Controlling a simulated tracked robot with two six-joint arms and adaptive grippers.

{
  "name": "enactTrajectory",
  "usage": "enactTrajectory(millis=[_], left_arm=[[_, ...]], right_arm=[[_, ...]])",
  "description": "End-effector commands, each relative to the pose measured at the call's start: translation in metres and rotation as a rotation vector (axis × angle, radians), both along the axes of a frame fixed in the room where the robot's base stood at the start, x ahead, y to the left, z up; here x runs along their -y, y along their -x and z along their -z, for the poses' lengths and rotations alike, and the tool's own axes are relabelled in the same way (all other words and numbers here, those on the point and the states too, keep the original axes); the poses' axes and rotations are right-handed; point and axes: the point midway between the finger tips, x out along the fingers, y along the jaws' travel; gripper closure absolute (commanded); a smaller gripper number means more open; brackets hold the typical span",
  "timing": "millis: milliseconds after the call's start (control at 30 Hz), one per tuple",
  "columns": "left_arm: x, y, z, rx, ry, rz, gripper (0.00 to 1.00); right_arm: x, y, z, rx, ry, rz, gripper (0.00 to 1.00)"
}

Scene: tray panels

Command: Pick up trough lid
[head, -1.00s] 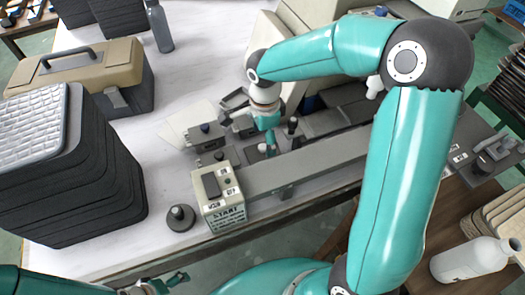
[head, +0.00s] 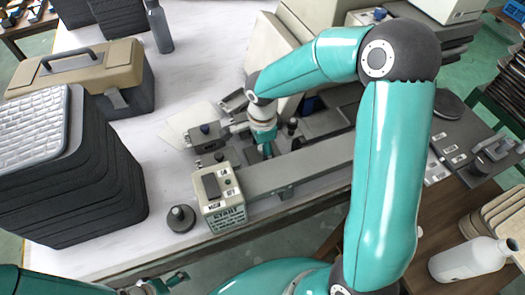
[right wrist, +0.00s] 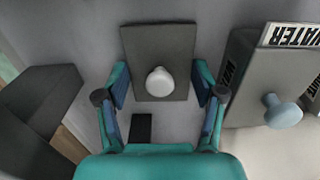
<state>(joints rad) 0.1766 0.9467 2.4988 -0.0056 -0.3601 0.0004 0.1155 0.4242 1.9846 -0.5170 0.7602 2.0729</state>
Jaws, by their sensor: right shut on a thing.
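The trough lid (right wrist: 180,50), a dark grey square plate with a pale round knob, shows in the right wrist view.
A box labelled WATER (right wrist: 262,85) with a bluish knob stands close to the right of the lid in the wrist view. A START control box (head: 219,200) and a dark knobbed weight (head: 181,217) stand at the table's front. A stack of dark trays (head: 75,190) is at left.

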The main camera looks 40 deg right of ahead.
Motion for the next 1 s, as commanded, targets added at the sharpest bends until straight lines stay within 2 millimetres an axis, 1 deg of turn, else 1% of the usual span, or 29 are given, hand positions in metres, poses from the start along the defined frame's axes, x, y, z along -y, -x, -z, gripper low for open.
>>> enactTrajectory(millis=[233, 367, 567, 700, 900, 967, 1000], left_arm=[[0.0, 0.0, 0.002, 0.0, 0.0, 0.0, 0.11], [0.0, 0.0, 0.006, 0.0, 0.0, 0.0, 0.11], [0.0, 0.0, 0.004, 0.0, 0.0, 0.0, 0.11], [0.0, 0.0, 0.004, 0.0, 0.0, 0.0, 0.11], [0.0, 0.0, 0.002, 0.0, 0.0, 0.0, 0.11], [0.0, 0.0, 0.002, 0.0, 0.0, 0.0, 0.11], [0.0, 0.0, 0.003, 0.0, 0.0, 0.0, 0.11]], right_arm=[[0.0, -0.002, -0.002, 0.002, 0.0, 0.0, 0.61], [-0.002, -0.005, -0.009, 0.003, 0.001, 0.0, 0.61], [-0.002, -0.004, -0.038, 0.006, 0.0, 0.0, 0.61], [-0.002, -0.005, -0.067, 0.007, 0.001, 0.001, 0.61], [-0.001, -0.005, -0.106, 0.006, 0.0, 0.001, 0.61], [-0.001, -0.004, -0.115, 0.005, -0.001, 0.002, 0.61], [-0.003, -0.007, -0.117, 0.001, -0.001, 0.0, 0.61]])
